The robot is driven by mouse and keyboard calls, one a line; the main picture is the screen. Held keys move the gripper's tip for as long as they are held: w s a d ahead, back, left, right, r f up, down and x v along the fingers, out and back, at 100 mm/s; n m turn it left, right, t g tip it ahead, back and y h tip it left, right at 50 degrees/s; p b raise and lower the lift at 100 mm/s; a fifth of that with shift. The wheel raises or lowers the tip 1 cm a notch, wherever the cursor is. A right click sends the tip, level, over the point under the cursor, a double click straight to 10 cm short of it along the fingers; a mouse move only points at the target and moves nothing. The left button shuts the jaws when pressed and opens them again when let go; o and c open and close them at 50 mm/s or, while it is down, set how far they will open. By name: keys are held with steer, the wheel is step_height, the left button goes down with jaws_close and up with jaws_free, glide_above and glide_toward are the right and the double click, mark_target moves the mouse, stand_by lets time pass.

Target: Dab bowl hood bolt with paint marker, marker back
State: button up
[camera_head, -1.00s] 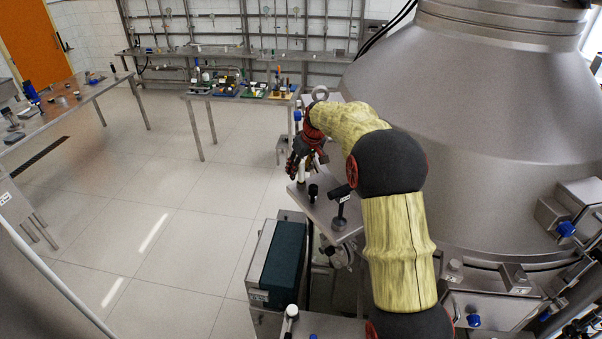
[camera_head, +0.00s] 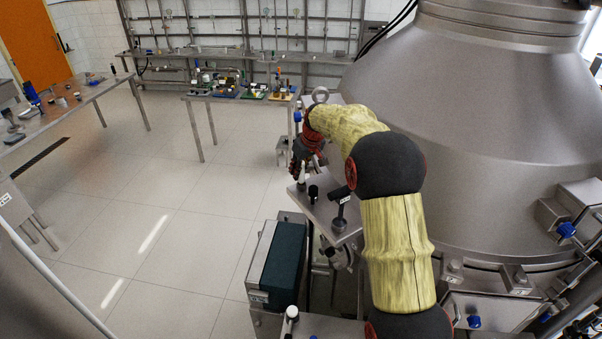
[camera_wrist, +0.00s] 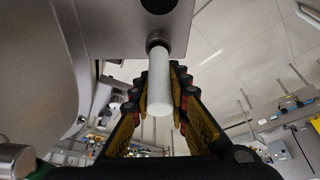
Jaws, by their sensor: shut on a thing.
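The paint marker is a white cylinder (camera_wrist: 159,85) in the wrist view, running between the yellow-padded fingers of my gripper (camera_wrist: 160,92), which is shut on it. The marker's far end meets a dark ring at the edge of a grey plate. In the head view, my gripper (camera_head: 299,160) is beyond the forearm, above the far left corner of a small steel shelf (camera_head: 333,215). The white marker (camera_head: 301,178) shows upright just below it; I cannot tell whether its lower end touches the shelf. The large conical steel housing (camera_head: 470,130) fills the right. I cannot make out the bolt.
A black cylinder (camera_head: 313,193) and a black-handled tool (camera_head: 341,207) stand on the shelf close to my gripper. A teal-sided box (camera_head: 285,265) is below. A table with small items (camera_head: 240,98) stands behind.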

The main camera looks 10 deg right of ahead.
jaws_close()
steer(key=shift+r, duration=0.15)
steer(key=shift+s+r+p, duration=0.1)
steer(key=shift+r+p, duration=0.25)
steer(key=shift+r, duration=0.35)
steer(key=shift+w+r, duration=0.2)
steer(key=shift+w, duration=0.05)
steer(key=shift+r, duration=0.3)
steer(key=shift+s+d+r, duration=0.15)
steer(key=shift+s+r, duration=0.1)
steer(key=shift+s, duration=0.05)
steer(key=shift+w+r, duration=0.3)
steer(key=shift+r, duration=0.1)
steer(key=shift+s+r, duration=0.15)
steer(key=shift+r, duration=1.7)
